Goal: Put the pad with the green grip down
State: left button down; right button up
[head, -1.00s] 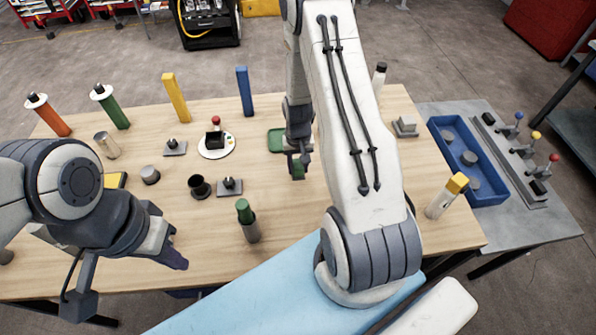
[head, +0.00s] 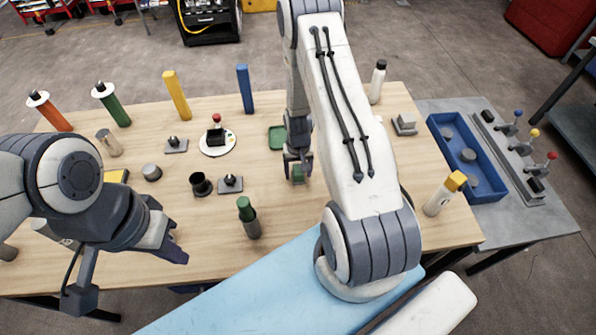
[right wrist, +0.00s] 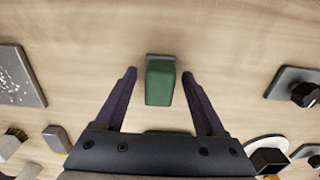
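The pad with the green grip (right wrist: 160,82) stands on the bare wood of the table. A thin grey edge of the pad (right wrist: 162,57) shows beyond the grip; the rest is hidden. In the head view the green grip (head: 298,174) is low between the fingers of my right gripper (head: 298,166). In the right wrist view my right gripper (right wrist: 160,76) is open, with a gap on both sides of the grip. My left gripper (head: 176,250) hangs over the front left of the table; its fingers are seen side-on, so their opening is unclear.
A green tray (head: 276,138) lies just behind the right gripper. A green-capped bottle (head: 249,220), a dark cup (head: 200,185) and a knobbed plate (head: 230,184) stand to the left. A blue bin (head: 437,122) is at the right. Wood right of the front bottle is clear.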

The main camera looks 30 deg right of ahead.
aim_at(298, 171)
jog(key=shift+r, duration=0.25)
jog(key=shift+w+r, duration=0.1)
jog(key=shift+r, duration=0.2)
jog(key=a+r+n+b, duration=0.1)
jog(key=a+r, duration=0.2)
jog(key=r, duration=0.5)
jog(key=a+r+n+b, duration=0.1)
jog(key=a+r+b, duration=0.15)
jog(key=r, duration=0.45)
jog(key=s+a+r+n, duration=0.45)
jog(key=a+r, duration=0.25)
jog(key=a, duration=0.5)
jog(key=s+a+r+n, duration=0.2)
jog(key=s+a+n, duration=0.1)
jog(key=s, duration=0.5)
jog(key=s+a+r+n+y, duration=0.1)
jog(key=s+a+r+n, duration=0.2)
jog(key=s+a, duration=0.2)
jog(key=s, duration=0.3)
jog(key=shift+s+r, duration=0.25)
